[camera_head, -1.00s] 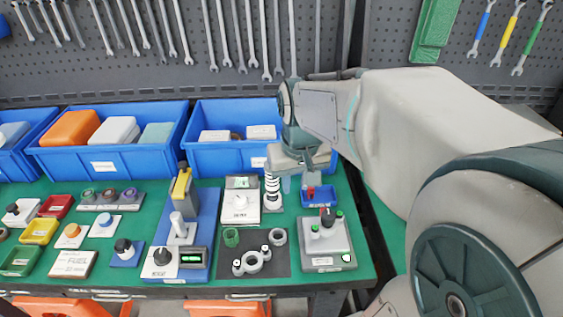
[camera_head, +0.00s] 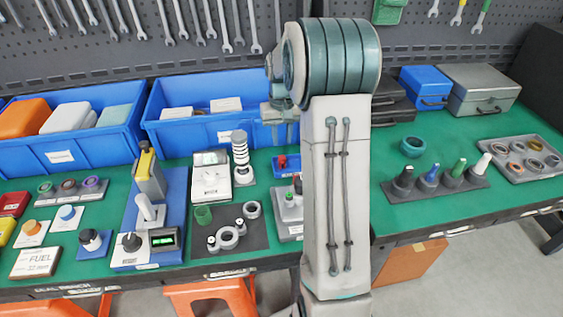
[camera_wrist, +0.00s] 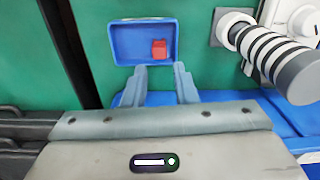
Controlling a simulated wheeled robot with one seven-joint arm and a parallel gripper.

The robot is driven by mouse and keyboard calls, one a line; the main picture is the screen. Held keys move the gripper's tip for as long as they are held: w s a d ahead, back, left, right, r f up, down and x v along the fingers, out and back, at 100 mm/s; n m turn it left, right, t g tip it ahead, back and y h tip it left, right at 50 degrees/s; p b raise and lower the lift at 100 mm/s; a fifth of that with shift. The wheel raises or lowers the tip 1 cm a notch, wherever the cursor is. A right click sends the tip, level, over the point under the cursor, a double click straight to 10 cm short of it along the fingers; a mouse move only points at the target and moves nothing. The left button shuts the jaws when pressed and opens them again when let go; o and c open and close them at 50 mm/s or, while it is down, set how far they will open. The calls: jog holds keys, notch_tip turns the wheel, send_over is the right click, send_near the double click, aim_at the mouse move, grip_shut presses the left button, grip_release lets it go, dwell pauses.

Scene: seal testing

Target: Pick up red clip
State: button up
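The red clip looks like a small red block (camera_wrist: 159,49) in the wrist view. It lies inside a small blue tray (camera_wrist: 127,60), toward the tray's right side. In the head view the red clip (camera_head: 282,160) shows small in the blue tray, partly hidden by my arm. My gripper (camera_wrist: 160,70) is open and empty, its two grey fingers pointing toward the tray with a gap between them. The clip lies beyond the fingertips, apart from them. In the head view my gripper (camera_head: 282,131) hangs above the bench near the blue bin, behind the tray.
A spring-like striped post (camera_wrist: 275,55) stands right of the tray. A large blue bin (camera_head: 180,135) is behind. A grey tester (camera_head: 287,208) stands in front of the tray, partly behind my arm.

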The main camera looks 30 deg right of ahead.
aim_at(282, 157)
notch_tip(282, 157, down, 9)
jog(key=shift+w+d+f+p, duration=0.1)
jog(key=shift+p, duration=0.2)
jog(key=c, duration=0.5)
